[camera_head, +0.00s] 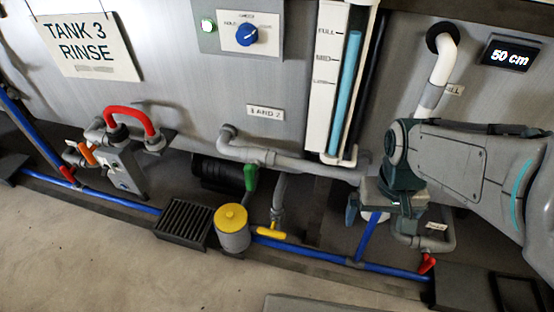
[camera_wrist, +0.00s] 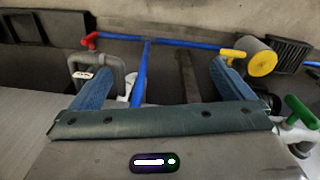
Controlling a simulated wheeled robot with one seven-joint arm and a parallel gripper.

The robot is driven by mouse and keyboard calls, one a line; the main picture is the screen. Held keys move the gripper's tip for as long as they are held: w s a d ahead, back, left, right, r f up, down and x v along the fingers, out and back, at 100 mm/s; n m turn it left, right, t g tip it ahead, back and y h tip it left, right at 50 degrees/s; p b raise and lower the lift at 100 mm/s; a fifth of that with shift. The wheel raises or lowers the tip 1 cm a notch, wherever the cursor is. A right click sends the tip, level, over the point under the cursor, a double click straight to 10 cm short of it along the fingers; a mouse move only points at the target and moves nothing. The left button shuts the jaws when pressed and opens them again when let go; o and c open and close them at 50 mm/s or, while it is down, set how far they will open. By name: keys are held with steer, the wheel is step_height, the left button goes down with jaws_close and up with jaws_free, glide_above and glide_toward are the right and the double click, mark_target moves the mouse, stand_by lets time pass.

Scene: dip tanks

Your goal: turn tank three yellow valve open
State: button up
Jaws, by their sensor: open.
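The yellow valve handle (camera_head: 271,233) sits low on a grey vertical pipe in front of the tank, lying roughly along the blue floor pipe. It also shows in the wrist view (camera_wrist: 233,53), just beyond the tip of the right-hand finger. My gripper (camera_head: 378,216) is open and empty, well to the right of the yellow valve in the head view. In the wrist view its two blue fingers (camera_wrist: 157,76) are spread wide, with floor and blue pipe between them. I see no contact with the yellow valve. The TANK 3 RINSE sign (camera_head: 84,44) hangs at upper left.
A green valve handle (camera_head: 251,176) and a yellow-topped canister (camera_head: 232,218) stand close to the yellow valve. A black grate (camera_head: 184,223) lies further left. A red valve handle (camera_head: 427,263) is at lower right. Blue pipe (camera_head: 330,259) runs along the floor. Open floor lies in front.

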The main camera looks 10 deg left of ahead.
steer(key=w+a+f+n+g+h, duration=0.25)
steer(key=a+f+n+h, duration=0.3)
steer(key=f, duration=0.35)
steer(key=n+t+y, duration=0.5)
steer(key=n+t, duration=1.5)
steer(key=n, duration=0.9)
glide_toward(270, 234)
steer(key=shift+m+h, duration=0.25)
steer(key=shift+m, duration=0.1)
steer(key=w+b, duration=0.1)
steer(key=w, duration=0.2)
steer(key=w+b, duration=0.1)
steer(key=w, duration=0.3)
steer(key=w+d+b, duration=0.1)
steer(key=w+b, duration=0.1)
steer(key=w, duration=0.2)
steer(key=shift+w+f, duration=0.2)
steer(key=shift+f, duration=0.05)
steer(key=shift+w+r, duration=0.1)
steer(key=shift+w, duration=0.65)
steer(key=c, duration=0.7)
